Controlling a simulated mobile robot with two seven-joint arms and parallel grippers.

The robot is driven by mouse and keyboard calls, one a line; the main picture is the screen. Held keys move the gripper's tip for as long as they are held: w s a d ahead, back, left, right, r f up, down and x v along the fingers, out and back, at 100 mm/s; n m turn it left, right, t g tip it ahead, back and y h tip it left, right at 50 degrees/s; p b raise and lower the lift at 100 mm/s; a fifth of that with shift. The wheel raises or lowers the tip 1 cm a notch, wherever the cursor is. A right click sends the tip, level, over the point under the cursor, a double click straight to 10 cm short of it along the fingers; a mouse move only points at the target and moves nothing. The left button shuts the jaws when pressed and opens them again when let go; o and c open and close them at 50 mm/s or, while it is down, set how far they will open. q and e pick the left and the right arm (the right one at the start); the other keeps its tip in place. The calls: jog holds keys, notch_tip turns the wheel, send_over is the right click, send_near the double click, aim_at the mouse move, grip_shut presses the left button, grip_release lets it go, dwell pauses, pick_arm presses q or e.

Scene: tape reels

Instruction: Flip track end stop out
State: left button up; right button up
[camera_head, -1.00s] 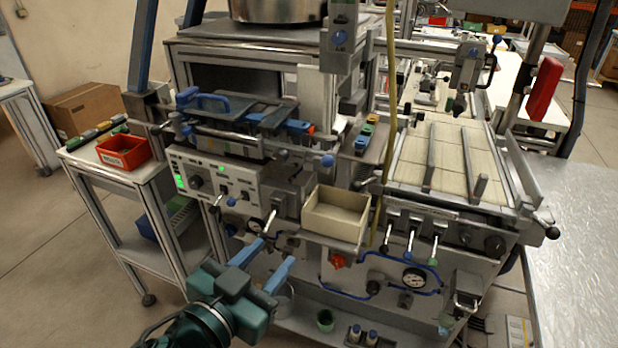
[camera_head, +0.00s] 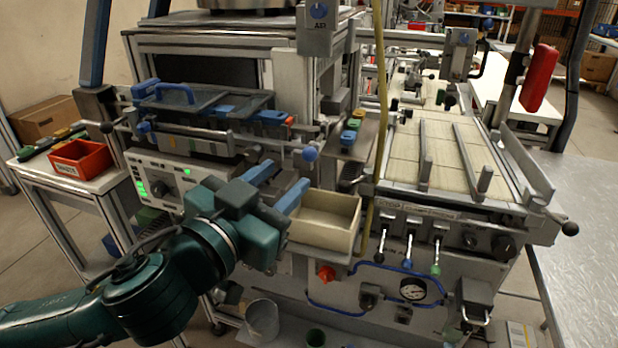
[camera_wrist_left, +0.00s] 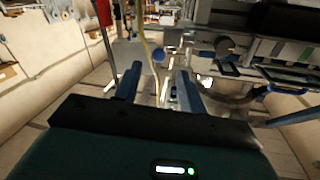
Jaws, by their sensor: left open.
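My left gripper (camera_head: 284,178) is open and empty in front of the machine, its two blue fingers pointing up and away. In the left wrist view the fingers (camera_wrist_left: 158,72) stand apart, with a blue ball knob (camera_wrist_left: 158,56) beyond the gap between them. In the head view a blue ball knob (camera_head: 310,154) ends the horizontal rail (camera_head: 240,138) in front of the feeder track, just beyond the fingertips. It looks like the end stop's handle, but I cannot tell for sure. The knob and fingers look apart. My right gripper is not in view.
A cream open bin (camera_head: 325,222) sits just right of and below the gripper. A control panel (camera_head: 160,182) is behind my arm. A yellow hose (camera_head: 378,120) hangs at the right of the knob. A red bin (camera_head: 82,160) stands on the left cart.

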aim_at(305, 158)
pick_arm(q)
jog(key=p+x, duration=0.1)
jog(key=x, duration=0.6)
jog(key=shift+w+d, duration=0.25)
jog(key=shift+w, duration=0.1)
jog(key=shift+w+d, duration=0.1)
jog(key=shift+w, duration=0.1)
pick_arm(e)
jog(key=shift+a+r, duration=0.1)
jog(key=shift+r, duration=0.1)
pick_arm(q)
jog(key=shift+c, duration=0.3)
grip_shut()
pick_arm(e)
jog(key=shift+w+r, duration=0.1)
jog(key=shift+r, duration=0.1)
